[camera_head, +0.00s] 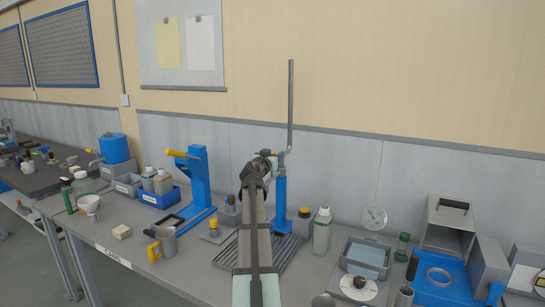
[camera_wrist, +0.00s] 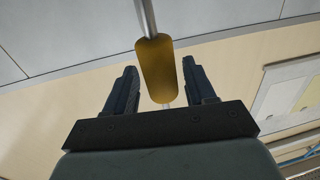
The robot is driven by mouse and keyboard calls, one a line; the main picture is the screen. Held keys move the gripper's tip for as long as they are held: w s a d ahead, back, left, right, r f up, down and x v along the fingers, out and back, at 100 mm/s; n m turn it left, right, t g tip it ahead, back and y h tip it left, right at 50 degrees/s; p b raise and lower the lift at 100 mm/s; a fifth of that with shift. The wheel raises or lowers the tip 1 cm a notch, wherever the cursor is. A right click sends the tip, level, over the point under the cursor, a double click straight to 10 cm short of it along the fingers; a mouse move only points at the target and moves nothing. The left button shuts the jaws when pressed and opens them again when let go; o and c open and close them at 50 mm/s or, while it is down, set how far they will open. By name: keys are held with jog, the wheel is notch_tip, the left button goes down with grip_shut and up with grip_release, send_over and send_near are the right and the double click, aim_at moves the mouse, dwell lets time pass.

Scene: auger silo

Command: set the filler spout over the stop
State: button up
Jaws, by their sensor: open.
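A blue post (camera_head: 280,202) stands behind my arm in the head view. A grey pipe (camera_head: 291,100) bends and rises upright from near its top; I take this to be the filler spout. In the wrist view an orange-yellow grip (camera_wrist: 157,70) on a grey rod (camera_wrist: 146,18) lies between the two fingers of my gripper (camera_wrist: 160,88). The fingers are open, with a gap on each side of the grip. In the head view my gripper (camera_head: 263,160) is at the post's top and hides the grip. I cannot pick out the stop for certain.
A blue lever stand (camera_head: 198,185) with an orange handle is to the left. A slatted grey tray (camera_head: 287,252) lies beneath my arm.

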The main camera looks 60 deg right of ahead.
jog(key=s+a, duration=0.1)
jog(key=a, duration=1.2)
jog(key=shift+s+a, duration=0.35)
jog(key=shift+s, duration=0.05)
